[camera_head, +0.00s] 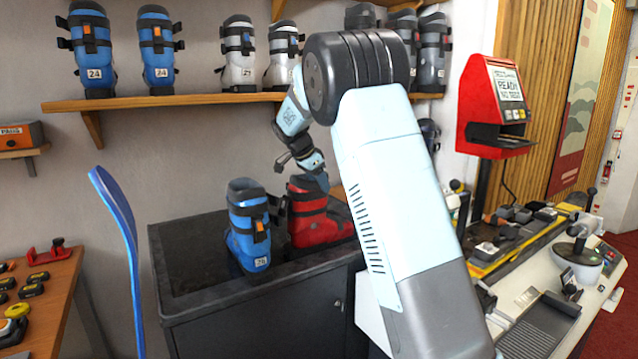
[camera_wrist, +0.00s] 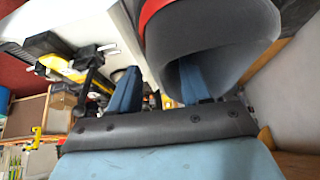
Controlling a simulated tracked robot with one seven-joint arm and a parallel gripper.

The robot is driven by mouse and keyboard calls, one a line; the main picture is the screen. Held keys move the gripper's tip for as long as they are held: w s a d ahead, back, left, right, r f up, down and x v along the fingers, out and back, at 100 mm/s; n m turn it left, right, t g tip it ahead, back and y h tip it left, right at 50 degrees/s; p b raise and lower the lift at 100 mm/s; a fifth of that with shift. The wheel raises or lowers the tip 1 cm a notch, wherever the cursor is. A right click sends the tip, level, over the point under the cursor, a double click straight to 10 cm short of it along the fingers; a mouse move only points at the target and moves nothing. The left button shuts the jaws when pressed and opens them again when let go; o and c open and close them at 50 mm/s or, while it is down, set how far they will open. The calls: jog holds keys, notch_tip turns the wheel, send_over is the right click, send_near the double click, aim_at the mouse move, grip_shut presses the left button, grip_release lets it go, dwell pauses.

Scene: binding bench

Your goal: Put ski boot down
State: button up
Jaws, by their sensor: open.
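A red ski boot (camera_head: 318,220) with a dark grey cuff stands upright on the dark cabinet (camera_head: 195,262), just right of a blue ski boot (camera_head: 249,232). My gripper (camera_head: 322,184) is at the top of the red boot, beside its cuff, and my arm hides part of that area. In the wrist view the grey cuff (camera_wrist: 222,35) with a red band fills the upper right. My gripper's blue fingers (camera_wrist: 160,88) are apart there. The right finger overlaps the cuff's opening and the left one is outside; contact cannot be told.
A wall shelf (camera_head: 180,100) with several blue, white and grey boots runs above the cabinet. A blue curved piece (camera_head: 122,230) stands at left beside a wooden table (camera_head: 50,290). A machine bench (camera_head: 530,300) and a red display box (camera_head: 492,105) are at right.

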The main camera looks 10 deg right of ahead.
jog(key=shift+r, duration=0.1)
jog(key=v, duration=1.1)
jog(key=shift+s+a+r, duration=0.1)
jog(key=shift+s+r, duration=0.1)
jog(key=shift+r, duration=0.25)
jog(key=s+d+r+n+t+y, duration=0.1)
jog(key=s+d+n+y, duration=0.2)
jog(key=s, duration=0.9)
jog(key=s+d+r+n+y, duration=0.1)
jog(key=s+d+n, duration=0.3)
jog(key=s, duration=0.8)
jog(key=s+a+f+n+t, duration=0.1)
jog(key=s+f+n, duration=0.2)
jog(key=s, duration=0.7)
jog(key=s+a+f+n+t+y, duration=0.1)
jog(key=s+f+n, duration=0.3)
jog(key=s, duration=0.7)
jog(key=shift+s+f+n, duration=0.3)
jog(key=shift+s+f, duration=0.05)
jog(key=shift+f, duration=0.6)
